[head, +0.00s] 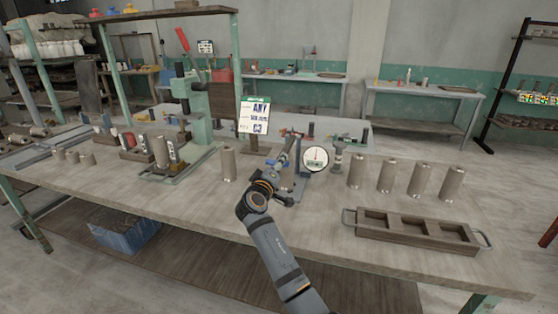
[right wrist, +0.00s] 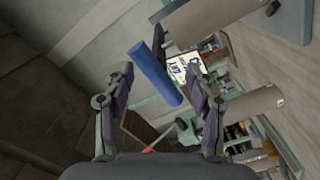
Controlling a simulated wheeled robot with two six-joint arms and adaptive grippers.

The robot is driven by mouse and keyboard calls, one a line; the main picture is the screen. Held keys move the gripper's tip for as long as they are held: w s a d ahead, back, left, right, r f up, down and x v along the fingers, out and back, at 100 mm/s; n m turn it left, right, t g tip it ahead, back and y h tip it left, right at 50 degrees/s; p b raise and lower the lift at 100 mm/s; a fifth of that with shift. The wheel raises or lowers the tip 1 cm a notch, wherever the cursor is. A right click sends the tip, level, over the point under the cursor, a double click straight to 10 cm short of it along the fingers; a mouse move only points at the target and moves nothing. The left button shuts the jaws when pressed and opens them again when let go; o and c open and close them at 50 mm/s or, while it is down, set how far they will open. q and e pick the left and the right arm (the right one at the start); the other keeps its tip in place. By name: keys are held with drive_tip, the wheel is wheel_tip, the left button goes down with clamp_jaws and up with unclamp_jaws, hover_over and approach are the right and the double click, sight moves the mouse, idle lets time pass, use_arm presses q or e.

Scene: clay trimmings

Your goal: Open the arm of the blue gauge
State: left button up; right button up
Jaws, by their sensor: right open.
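The gauge stands near the middle of the table, with a round white dial (head: 315,157) on a blue-grey stand (head: 302,184). Its blue arm (right wrist: 155,74) shows as a blue bar slanting between my right gripper's fingers in the right wrist view. My right gripper (right wrist: 162,76) is open, with a finger on each side of the bar and gaps to both. I cannot tell how deep the bar lies between them. In the head view my right gripper (head: 280,182) is just left of the stand, partly hidden by its own wrist. My left gripper is not in view.
A clay cylinder (head: 228,164) stands left of my wrist; several more (head: 387,176) stand to the right. A wooden tray (head: 415,236) with metal handles lies at the front right. A sign (head: 258,117) and a green press (head: 199,120) stand behind.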

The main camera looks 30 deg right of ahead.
sight(286, 151)
drive_tip(key=shift+x, duration=0.9)
drive_tip(key=shift+w+d, duration=0.15)
drive_tip(key=shift+w, duration=0.05)
drive_tip(key=shift+c, duration=0.3)
drive_tip(key=c, duration=0.4)
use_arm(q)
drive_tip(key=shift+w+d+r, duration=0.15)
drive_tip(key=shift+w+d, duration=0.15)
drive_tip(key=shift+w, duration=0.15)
use_arm(e)
clamp_jaws()
